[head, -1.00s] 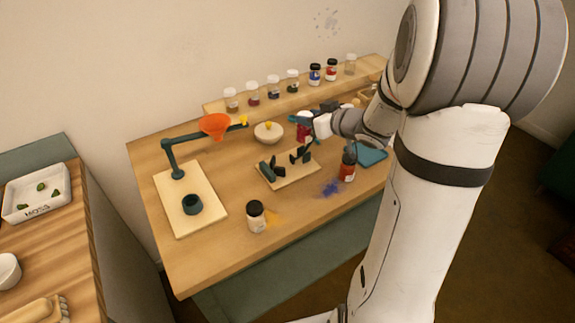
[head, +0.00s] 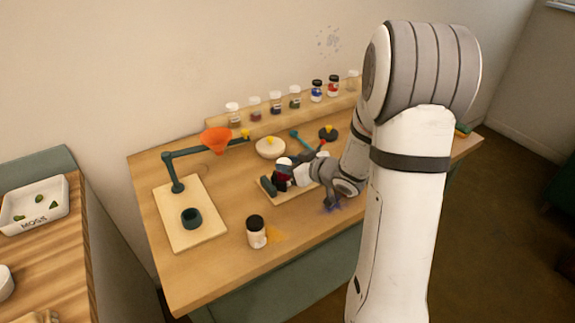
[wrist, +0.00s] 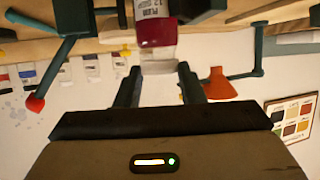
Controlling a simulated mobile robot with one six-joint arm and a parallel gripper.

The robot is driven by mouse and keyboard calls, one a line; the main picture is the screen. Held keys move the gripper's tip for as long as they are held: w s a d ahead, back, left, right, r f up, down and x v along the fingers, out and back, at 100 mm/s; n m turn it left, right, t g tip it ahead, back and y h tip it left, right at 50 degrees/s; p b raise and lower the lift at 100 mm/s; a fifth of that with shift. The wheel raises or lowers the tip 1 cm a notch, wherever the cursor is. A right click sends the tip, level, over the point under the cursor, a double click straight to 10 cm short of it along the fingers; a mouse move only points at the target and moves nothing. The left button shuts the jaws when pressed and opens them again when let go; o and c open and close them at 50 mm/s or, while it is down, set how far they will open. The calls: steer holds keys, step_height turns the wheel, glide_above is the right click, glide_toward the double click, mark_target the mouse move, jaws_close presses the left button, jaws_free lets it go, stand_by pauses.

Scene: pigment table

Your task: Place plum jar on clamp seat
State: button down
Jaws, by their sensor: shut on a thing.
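The plum jar (wrist: 158,28), with a dark plum body, a PLUM label and a pale lid, is held by its lid end between my gripper's teal fingers (wrist: 159,78). In the head view the jar (head: 283,173) is at the clamp seat, a pale board (head: 299,194) with dark clamp parts (head: 267,186). My gripper (head: 291,164) is shut on the jar from the right. In the wrist view dark clamp parts (wrist: 201,9) flank the jar. Whether its base touches the seat cannot be told; my arm hides part of the board.
A white jar with a black lid (head: 256,231) stands near the front. Left is a board with a teal cup (head: 191,217) and an orange funnel (head: 216,140) on an arm. A cream bowl (head: 270,147) stands behind the clamp. Several jars line the back shelf (head: 275,117).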

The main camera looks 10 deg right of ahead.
steer(key=shift+s, duration=0.1)
steer(key=c, duration=0.9)
jaws_free()
steer(key=shift+r, duration=0.1)
steer(key=shift+c, duration=0.2)
steer(key=s+d+r+m+g+h, duration=0.2)
steer(key=s+d+r+m+h, duration=0.3)
steer(key=s+d+r+h, duration=0.6)
steer(key=s+a+f+m+g+y, duration=0.1)
steer(key=s+a+g+y, duration=0.2)
steer(key=s+a, duration=0.9)
steer(key=s+g, duration=0.3)
steer(key=s, duration=0.1)
steer(key=shift+a+f+g+y+p, duration=0.3)
steer(key=shift+f+g+y+p, duration=0.05)
steer(key=shift+g+y+p, duration=0.05)
